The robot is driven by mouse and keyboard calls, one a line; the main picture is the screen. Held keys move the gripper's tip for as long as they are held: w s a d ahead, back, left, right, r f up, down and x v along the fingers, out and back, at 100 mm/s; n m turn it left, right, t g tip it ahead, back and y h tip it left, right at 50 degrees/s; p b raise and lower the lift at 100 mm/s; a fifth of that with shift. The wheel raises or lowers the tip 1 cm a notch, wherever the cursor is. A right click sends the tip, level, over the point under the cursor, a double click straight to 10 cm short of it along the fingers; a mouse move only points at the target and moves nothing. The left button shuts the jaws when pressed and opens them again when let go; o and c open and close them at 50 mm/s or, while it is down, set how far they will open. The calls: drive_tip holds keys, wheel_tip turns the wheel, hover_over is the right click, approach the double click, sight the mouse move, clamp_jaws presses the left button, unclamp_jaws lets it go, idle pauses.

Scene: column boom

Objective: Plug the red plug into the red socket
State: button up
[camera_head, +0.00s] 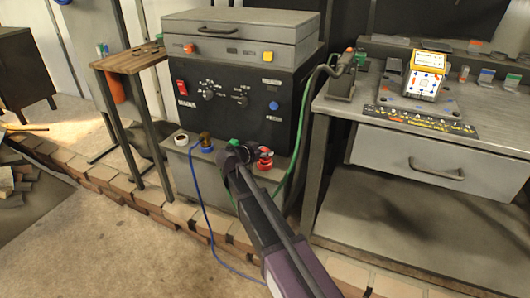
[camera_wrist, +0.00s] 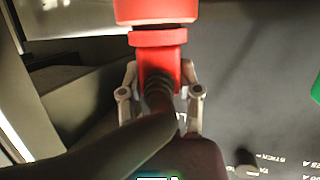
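The red plug (camera_wrist: 158,62) is in the middle of the wrist view, with a metal finger of my gripper (camera_wrist: 159,82) on each side of it. The fingers look closed on its body. Its collar lies right against a wider red part at the top edge, which looks like the red socket (camera_wrist: 156,9). I cannot tell how deep the plug sits. In the head view the red socket (camera_head: 265,165) is at the right end of the low grey box, the red plug (camera_head: 265,152) just above it. My gripper (camera_head: 252,153) reaches it from the left, partly hidden.
A blue socket (camera_head: 207,149) with a blue cable and a white ring (camera_head: 182,140) stand further left on the box. A green part (camera_head: 233,142) is close to my gripper. A black control unit (camera_head: 235,95) rises behind. A workbench (camera_head: 400,135) stands right.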

drive_tip(key=shift+o, duration=0.5)
drive_tip(key=shift+s+a, duration=0.1)
drive_tip(key=p+v, duration=0.4)
drive_tip(key=v, duration=0.6)
drive_tip(key=shift+s+a+r, duration=0.2)
drive_tip(key=shift+s, duration=0.1)
idle(0.7)
idle(0.7)
